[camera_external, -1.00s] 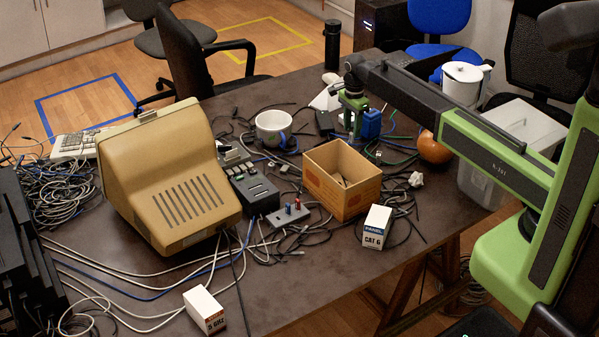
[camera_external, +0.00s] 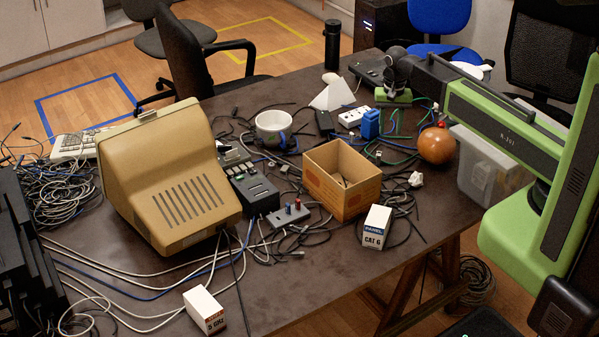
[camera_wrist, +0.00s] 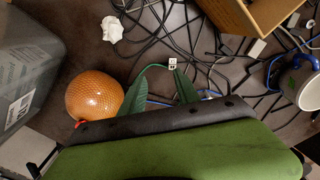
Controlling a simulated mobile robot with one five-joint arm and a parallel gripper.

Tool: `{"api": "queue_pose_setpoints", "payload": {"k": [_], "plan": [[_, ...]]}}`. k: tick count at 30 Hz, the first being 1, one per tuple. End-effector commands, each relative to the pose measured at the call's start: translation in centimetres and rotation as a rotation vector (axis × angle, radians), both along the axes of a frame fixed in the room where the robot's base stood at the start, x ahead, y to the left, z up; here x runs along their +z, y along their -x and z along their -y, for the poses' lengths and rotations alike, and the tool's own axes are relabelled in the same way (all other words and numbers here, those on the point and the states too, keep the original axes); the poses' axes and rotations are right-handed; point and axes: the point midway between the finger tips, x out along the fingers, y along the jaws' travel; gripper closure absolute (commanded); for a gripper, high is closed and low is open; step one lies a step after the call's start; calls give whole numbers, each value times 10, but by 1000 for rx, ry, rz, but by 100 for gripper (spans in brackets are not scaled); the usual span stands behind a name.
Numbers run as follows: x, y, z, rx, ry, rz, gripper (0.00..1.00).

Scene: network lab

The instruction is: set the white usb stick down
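A small white usb stick with a metal end (camera_wrist: 172,63) lies on the dark table in the wrist view, just beyond my fingertips and apart from them. A green cable passes beside it; I cannot tell whether they touch. A small white piece (camera_external: 378,154) in the external view appears to be the same stick. My gripper (camera_wrist: 163,92) shows two green fingers spread apart with nothing held between them. In the external view my gripper (camera_external: 396,118) hangs over the back right of the table, behind the stick and left of the orange ball.
An orange ball (camera_external: 436,146) and crumpled paper (camera_external: 416,180) are close by. Loose cables cover this area; the front table is barer.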

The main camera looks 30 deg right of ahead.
Motion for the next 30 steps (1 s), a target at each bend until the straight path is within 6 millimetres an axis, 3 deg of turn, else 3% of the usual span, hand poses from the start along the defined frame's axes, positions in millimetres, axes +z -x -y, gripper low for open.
{"api": "queue_pose_setpoints", "payload": {"k": [1, 3, 7, 11, 30], "plan": [[0, 39, 2, 137, 0, 0, 62], [0, 68, 5, 326, 0, 0, 62], [0, 98, 7, 546, 0, 0, 62], [0, 102, 8, 610, 0, 0, 62], [0, 100, 7, 608, 0, 0, 62]]}}
